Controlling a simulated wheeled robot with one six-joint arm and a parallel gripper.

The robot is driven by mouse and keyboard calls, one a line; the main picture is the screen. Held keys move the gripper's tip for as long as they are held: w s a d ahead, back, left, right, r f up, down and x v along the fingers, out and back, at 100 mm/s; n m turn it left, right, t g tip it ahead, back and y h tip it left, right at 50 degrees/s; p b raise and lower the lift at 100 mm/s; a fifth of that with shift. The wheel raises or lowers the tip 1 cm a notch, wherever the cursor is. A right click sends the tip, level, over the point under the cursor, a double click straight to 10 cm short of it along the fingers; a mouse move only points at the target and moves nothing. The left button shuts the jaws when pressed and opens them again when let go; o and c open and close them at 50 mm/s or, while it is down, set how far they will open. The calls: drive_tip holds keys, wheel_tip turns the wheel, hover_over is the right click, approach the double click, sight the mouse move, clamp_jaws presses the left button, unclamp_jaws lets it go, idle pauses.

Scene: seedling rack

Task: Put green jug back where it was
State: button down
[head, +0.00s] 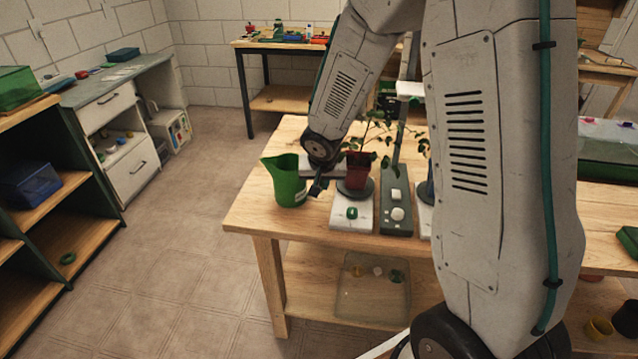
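The green jug (287,182) is upright at the left side of the wooden table (262,222), its spout to the left. My arm comes down from above, and my gripper (318,187) is at the jug's right side, by the handle side. The fingers are small, dark and partly hidden, so I cannot tell whether they are closed on the handle. I also cannot tell whether the jug's base touches the table or hangs just above it.
Right of the jug, a dark red pot (358,172) with a leafy plant stands on a white scale-like device (350,213). A dark strip (396,222) with pale knobs lies beside it. A clear tray (372,300) sits on the lower shelf. The front left tabletop is bare.

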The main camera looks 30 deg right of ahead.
drive_tip(key=shift+f, duration=0.15)
drive_tip(key=c, duration=1.5)
unclamp_jaws()
drive_tip(key=v, duration=1.2)
drive_tip(key=s+a+r+n+g, duration=0.1)
drive_tip(key=s+r, duration=0.2)
drive_tip(key=s, duration=0.6)
drive_tip(key=s+r+n+g+y, duration=0.1)
drive_tip(key=s+r, duration=0.3)
drive_tip(key=s, duration=0.5)
drive_tip(key=s+a+r+n+g, duration=0.1)
drive_tip(key=s+r+n, duration=0.2)
drive_tip(key=s, duration=0.6)
drive_tip(key=shift+s+a+r+y, duration=0.35)
drive_tip(key=shift+s+r+y, duration=0.05)
drive_tip(key=shift+r, duration=0.2)
